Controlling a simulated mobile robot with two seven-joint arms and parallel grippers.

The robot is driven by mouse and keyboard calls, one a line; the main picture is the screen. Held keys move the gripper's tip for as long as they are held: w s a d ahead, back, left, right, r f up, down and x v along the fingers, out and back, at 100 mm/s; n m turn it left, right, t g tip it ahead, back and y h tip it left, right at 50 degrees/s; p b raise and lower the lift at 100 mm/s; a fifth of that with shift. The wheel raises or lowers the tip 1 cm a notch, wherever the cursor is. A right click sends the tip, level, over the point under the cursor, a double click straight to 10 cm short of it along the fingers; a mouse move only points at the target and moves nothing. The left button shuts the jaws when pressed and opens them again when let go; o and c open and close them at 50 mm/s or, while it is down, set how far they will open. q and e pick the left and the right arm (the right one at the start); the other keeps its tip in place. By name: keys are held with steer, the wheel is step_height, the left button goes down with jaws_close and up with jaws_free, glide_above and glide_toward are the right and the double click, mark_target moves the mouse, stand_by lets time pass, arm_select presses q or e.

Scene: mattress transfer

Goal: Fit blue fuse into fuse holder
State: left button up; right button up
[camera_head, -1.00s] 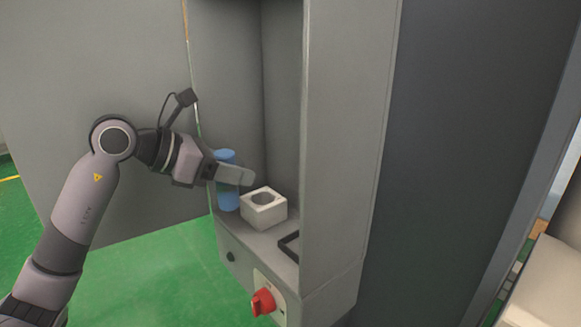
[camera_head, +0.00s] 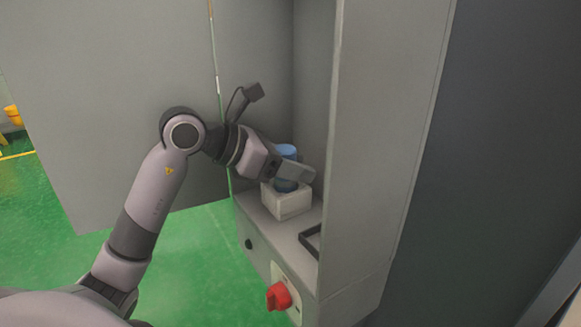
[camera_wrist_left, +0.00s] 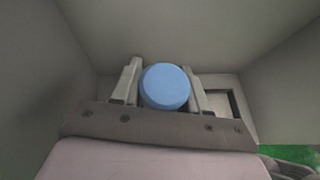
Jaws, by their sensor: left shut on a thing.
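The blue fuse (camera_head: 286,151) is a blue cylinder held upright in my left gripper (camera_head: 300,173). It stands over the white fuse holder (camera_head: 288,203), a square block with a round hole. The fuse's lower end is at the holder's top, partly hidden by the fingers; I cannot tell how deep it sits. In the left wrist view the fuse's round top (camera_wrist_left: 166,86) lies between the two fingers of my left gripper (camera_wrist_left: 165,88). My right gripper is not in view.
The holder sits on the ledge of a grey cabinet (camera_head: 385,150) with side walls close around it. A dark-framed recess (camera_head: 311,240) is to its right. A red rotary switch (camera_head: 279,296) is on the front below. The cabinet door (camera_head: 110,110) stands open at left.

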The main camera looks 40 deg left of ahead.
arm_select(q)
steer(key=shift+r, duration=0.1)
steer(key=shift+d, duration=0.1)
steer(key=shift+f, duration=0.2)
steer(key=o, duration=1.1)
steer(key=shift+r, duration=0.1)
steer(key=shift+r, duration=0.15)
steer(key=b+v, duration=0.2)
steer(key=v, duration=1)
